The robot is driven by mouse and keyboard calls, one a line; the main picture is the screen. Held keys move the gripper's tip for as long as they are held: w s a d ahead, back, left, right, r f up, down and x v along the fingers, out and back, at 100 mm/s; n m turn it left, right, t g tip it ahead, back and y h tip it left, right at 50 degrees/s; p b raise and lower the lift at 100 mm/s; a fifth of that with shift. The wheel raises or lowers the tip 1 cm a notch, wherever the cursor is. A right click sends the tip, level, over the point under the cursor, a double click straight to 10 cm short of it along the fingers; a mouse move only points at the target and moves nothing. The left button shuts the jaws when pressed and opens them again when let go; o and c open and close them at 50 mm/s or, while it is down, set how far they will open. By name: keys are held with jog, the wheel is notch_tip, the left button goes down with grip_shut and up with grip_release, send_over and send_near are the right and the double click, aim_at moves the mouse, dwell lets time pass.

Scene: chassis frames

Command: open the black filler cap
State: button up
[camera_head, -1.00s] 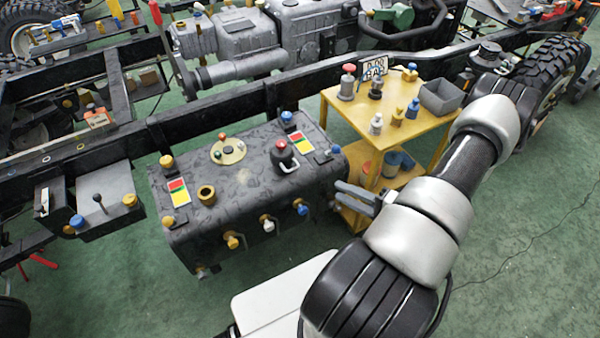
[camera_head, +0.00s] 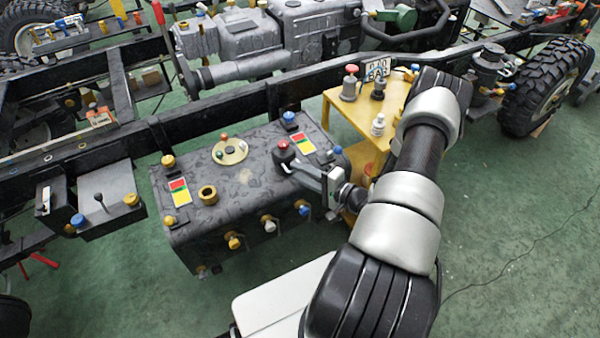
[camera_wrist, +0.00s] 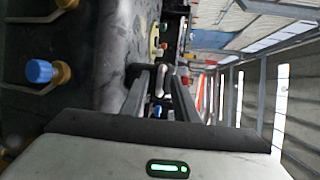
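The black filler cap (camera_head: 283,154) with a red top sits on the right part of the dark tank's top (camera_head: 245,185). My gripper (camera_head: 300,168) has its fingers reaching in from the right, right beside the cap, and they hide part of it and its pale handle. In the wrist view, my gripper (camera_wrist: 160,85) is open, with a gap between its two fingers. The cap's pale handle (camera_wrist: 160,79) shows in that gap, near the fingertips. I cannot tell whether either finger touches it.
A brass neck (camera_head: 208,194), a round brass plate (camera_head: 229,151) and red-yellow-green labels (camera_head: 178,191) are also on the tank. Taps line its front, with a blue one (camera_wrist: 40,72) near my wrist. A yellow cart (camera_head: 348,120) stands behind my arm; a frame rail (camera_head: 215,120) runs behind the tank.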

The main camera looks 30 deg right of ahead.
jog(key=shift+w, duration=0.15)
grip_shut()
dwell(1.4)
